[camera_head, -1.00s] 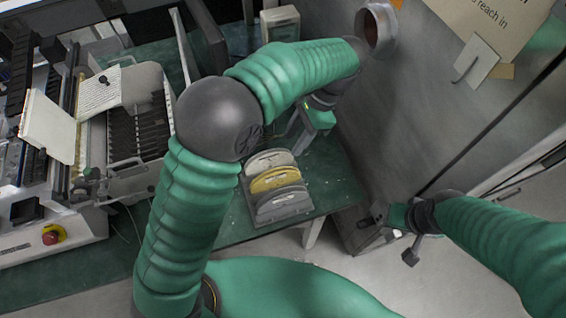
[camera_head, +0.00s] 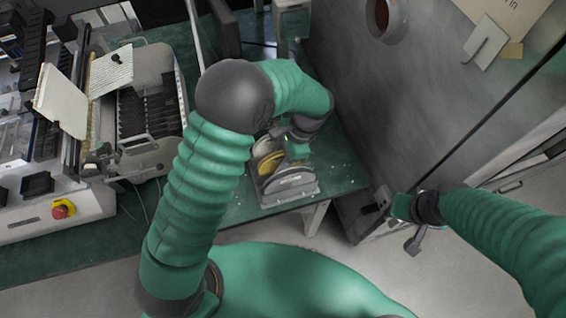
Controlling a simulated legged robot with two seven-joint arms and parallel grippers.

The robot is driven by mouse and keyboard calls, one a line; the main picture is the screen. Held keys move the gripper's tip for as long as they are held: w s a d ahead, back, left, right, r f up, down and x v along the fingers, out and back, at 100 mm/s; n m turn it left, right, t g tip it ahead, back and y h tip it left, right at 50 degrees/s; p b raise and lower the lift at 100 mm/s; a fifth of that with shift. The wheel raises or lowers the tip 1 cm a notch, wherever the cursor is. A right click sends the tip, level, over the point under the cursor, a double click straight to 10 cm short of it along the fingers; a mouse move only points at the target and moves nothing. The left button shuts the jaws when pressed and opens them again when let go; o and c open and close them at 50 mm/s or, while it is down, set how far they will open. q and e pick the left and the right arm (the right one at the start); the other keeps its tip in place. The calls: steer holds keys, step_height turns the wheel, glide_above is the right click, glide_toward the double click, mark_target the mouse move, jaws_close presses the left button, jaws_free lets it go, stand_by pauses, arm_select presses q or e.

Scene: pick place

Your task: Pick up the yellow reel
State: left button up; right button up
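The yellow reel (camera_head: 270,164) stands on edge in a grey holder on the green table, between a pale reel (camera_head: 263,147) behind and a grey reel (camera_head: 289,181) in front. Only its left part shows; my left gripper (camera_head: 285,153) hides the rest. The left gripper reaches down over the right side of the reels, and its fingertips are hidden, so touch and opening cannot be told. My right gripper (camera_head: 409,228) hangs low at the right, away from the reels and over the floor; its opening is unclear.
A grey cabinet wall (camera_head: 352,90) rises close to the right of the reels. Bare green tabletop (camera_head: 228,207) lies left of the holder.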

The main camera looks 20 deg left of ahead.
arm_select(q)
steer(key=shift+d, duration=0.1)
jaws_close()
steer(key=shift+r, duration=0.15)
